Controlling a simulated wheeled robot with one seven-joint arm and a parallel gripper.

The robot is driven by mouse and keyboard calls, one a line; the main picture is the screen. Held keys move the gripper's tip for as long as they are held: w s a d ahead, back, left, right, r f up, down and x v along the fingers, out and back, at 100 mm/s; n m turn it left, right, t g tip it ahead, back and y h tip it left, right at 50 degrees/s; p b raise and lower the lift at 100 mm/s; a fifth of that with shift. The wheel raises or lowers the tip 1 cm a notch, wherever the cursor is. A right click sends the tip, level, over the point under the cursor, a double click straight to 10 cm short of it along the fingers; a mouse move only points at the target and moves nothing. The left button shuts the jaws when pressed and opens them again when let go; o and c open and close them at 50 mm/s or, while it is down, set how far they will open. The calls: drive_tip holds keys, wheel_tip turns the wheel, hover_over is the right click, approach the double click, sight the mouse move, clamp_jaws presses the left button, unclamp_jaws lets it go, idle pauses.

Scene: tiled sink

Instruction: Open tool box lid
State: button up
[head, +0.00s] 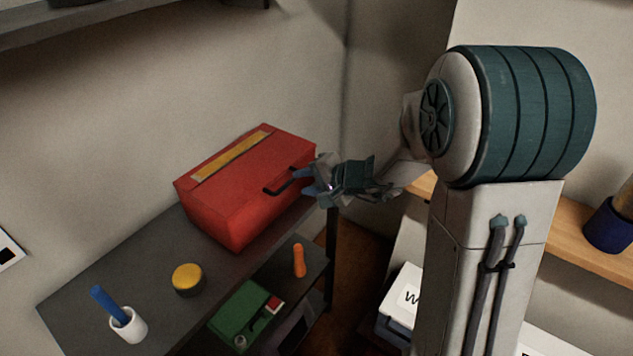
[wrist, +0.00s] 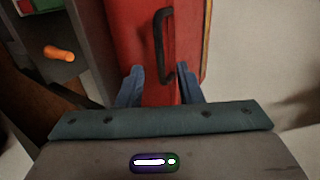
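A red tool box (head: 243,194) with a yellow strip along its top sits on the back end of a dark shelf; its lid looks closed. A black handle (head: 288,181) stands out from its side facing my arm. My gripper (head: 306,182) is at the box's right end, close to this handle. In the wrist view, the blue fingers (wrist: 160,85) are apart, with the lower end of the handle (wrist: 163,45) between them and the red box (wrist: 128,40) ahead. The fingers do not look closed on the handle; whether one touches it, I cannot tell.
The dark shelf top (head: 115,262) also holds a yellow-topped round tin (head: 187,279) and a white cup (head: 128,325) with a blue item. A lower shelf holds an orange-handled tool (head: 299,260) and a green case (head: 240,315). The wall is close behind the box.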

sight(289, 184)
drive_tip(key=b+x, duration=0.4)
drive_tip(key=x, duration=0.2)
drive_tip(key=shift+w+a+f+b, duration=0.15)
drive_tip(key=shift+a+f+b, duration=0.15)
drive_tip(key=shift+b, duration=0.05)
drive_tip(key=shift+a, duration=0.1)
